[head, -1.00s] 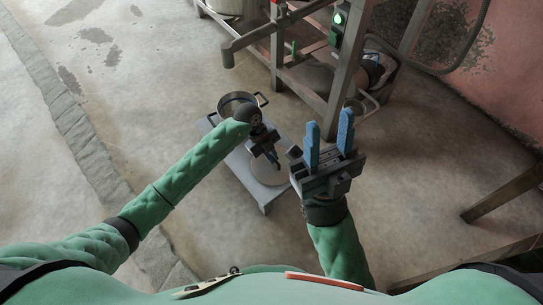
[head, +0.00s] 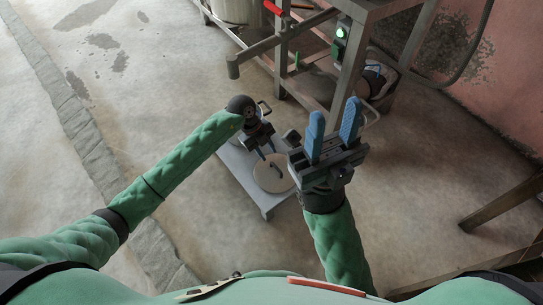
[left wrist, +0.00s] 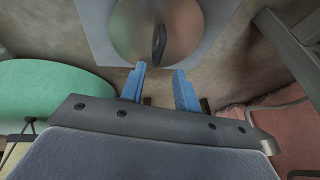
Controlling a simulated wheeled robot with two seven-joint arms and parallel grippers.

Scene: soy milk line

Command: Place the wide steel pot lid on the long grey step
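The round steel pot lid (head: 273,174) lies on the long grey step (head: 262,202), near its front end, with its dark bar handle on top. In the left wrist view the lid (left wrist: 180,40) lies inside the edges of the step (left wrist: 93,25). My left gripper (head: 268,152) is above the lid's far side. Its blue fingers (left wrist: 159,70) are apart, with nothing between them, and clear of the handle in the left wrist view. My right gripper (head: 333,112) is open and empty, raised to the right of the step.
A pot (head: 266,107) at the step's far end is mostly hidden behind my left wrist; a handle shows. A steel machine frame (head: 346,70) with a green-lit switch box stands behind. The concrete floor left of the step is clear. A pink wall is at right.

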